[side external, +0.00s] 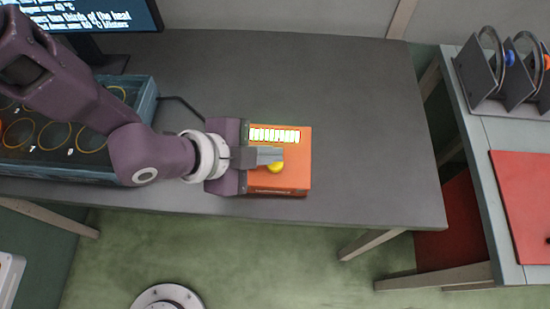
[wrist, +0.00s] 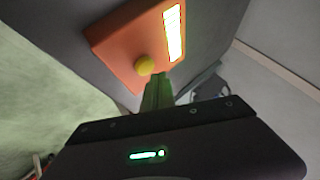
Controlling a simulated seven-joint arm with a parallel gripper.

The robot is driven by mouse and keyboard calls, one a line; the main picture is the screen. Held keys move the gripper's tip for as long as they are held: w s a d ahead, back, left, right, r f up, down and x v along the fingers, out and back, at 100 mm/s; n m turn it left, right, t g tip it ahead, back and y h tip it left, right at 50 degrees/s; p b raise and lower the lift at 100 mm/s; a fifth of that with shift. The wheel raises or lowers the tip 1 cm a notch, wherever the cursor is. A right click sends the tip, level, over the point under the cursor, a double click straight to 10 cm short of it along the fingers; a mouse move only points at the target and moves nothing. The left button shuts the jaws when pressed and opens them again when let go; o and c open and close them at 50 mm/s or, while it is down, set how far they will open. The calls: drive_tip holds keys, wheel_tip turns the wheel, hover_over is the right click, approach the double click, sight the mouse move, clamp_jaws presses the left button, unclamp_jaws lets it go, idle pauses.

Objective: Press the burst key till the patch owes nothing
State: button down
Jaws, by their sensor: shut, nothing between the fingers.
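An orange box (side external: 301,160) lies on the grey table, with a lit display (side external: 274,135) along its back edge and a round yellow key (side external: 276,167) near its middle. My gripper (side external: 280,155) is shut and empty, its fingertips over the box beside the yellow key. In the wrist view the orange box (wrist: 112,48), the yellow key (wrist: 144,65) and the lit display (wrist: 173,33) show beyond my fingers (wrist: 158,82). The fingertips are close to the key; I cannot tell whether they touch it. The display's text is not legible.
A blue-grey crate (side external: 149,98) with yellow rings stands at the left of the grey table (side external: 370,120), below a monitor (side external: 95,15). A cable runs near the crate. A side table (side external: 480,134) at right holds a rack and a red mat (side external: 520,200). The table right of the box is clear.

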sight(270, 166)
drive_tip(key=shift+r, duration=2.5)
drive_tip(key=shift+w+a+r, duration=0.1)
drive_tip(key=shift+r, duration=0.05)
drive_tip(key=w+a+r+n+t+y, duration=0.1)
drive_tip(key=w+a+r+n, duration=0.15)
drive_tip(key=a+r, duration=0.35)
drive_tip(key=w+a+r+n+y, duration=0.2)
drive_tip(key=a+r+n, duration=0.25)
drive_tip(key=a, duration=0.35)
drive_tip(key=s+a+r+n+y, duration=0.1)
drive_tip(key=s+a+r+n, duration=0.15)
drive_tip(key=a, duration=0.45)
drive_tip(key=s+a+r+n+y, duration=0.1)
drive_tip(key=s+a+r+n, duration=0.1)
drive_tip(key=a+r, duration=0.35)
drive_tip(key=s+a+n+y, duration=0.2)
drive_tip(key=s+a+n, duration=0.6)
drive_tip(key=s+a, duration=0.3)
drive_tip(key=s, duration=0.3)
drive_tip(key=shift+s+a+f+g, duration=0.25)
drive_tip(key=shift+a+f+g, duration=0.05)
drive_tip(key=shift+a+g, duration=0.1)
